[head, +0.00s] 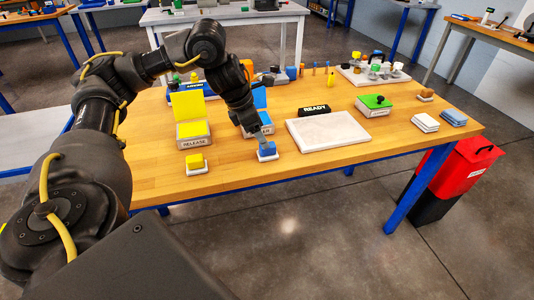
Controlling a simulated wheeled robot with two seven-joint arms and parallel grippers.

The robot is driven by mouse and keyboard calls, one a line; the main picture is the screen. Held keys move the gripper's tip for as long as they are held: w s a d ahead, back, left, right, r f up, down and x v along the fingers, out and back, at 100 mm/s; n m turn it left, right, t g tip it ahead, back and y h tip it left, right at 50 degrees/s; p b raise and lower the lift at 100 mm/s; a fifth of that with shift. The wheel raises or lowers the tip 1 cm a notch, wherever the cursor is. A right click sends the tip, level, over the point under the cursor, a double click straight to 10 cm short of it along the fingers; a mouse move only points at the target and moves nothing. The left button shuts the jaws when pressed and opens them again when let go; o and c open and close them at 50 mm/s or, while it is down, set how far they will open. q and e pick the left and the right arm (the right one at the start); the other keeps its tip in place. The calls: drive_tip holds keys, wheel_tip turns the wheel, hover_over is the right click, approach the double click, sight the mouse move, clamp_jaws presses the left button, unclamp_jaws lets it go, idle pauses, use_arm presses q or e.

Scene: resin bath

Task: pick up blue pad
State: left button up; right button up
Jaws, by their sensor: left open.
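A small blue pad (267,149) sits on a pale base near the front edge of the wooden table, right of a matching yellow pad (195,162). My left arm reaches in from the left. My left gripper (264,141) points down just above the blue pad, open. I cannot tell whether its fingers touch the pad. Part of the blue open-lidded box behind is hidden by my left gripper. My right gripper is not in view.
A yellow-lidded box labelled RELEASE (193,142) stands behind the yellow pad. A white tray (328,131) lies to the right, with a black READY sign (314,109) behind it. A green-topped box (373,108) and stacked cloths (425,122) are farther right. A red bin (461,170) stands beside the table.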

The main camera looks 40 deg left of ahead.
sight(268, 151)
use_arm(q)
drive_tip(key=shift+a+x, duration=0.2)
drive_tip(key=shift+x, duration=0.8)
drive_tip(key=shift+d+f+b, duration=0.1)
drive_tip(key=shift+f+b, duration=0.25)
drive_tip(key=shift+f, duration=0.05)
drive_tip(key=x, duration=0.4)
drive_tip(key=shift+f, duration=0.5)
drive_tip(key=c, duration=1.1)
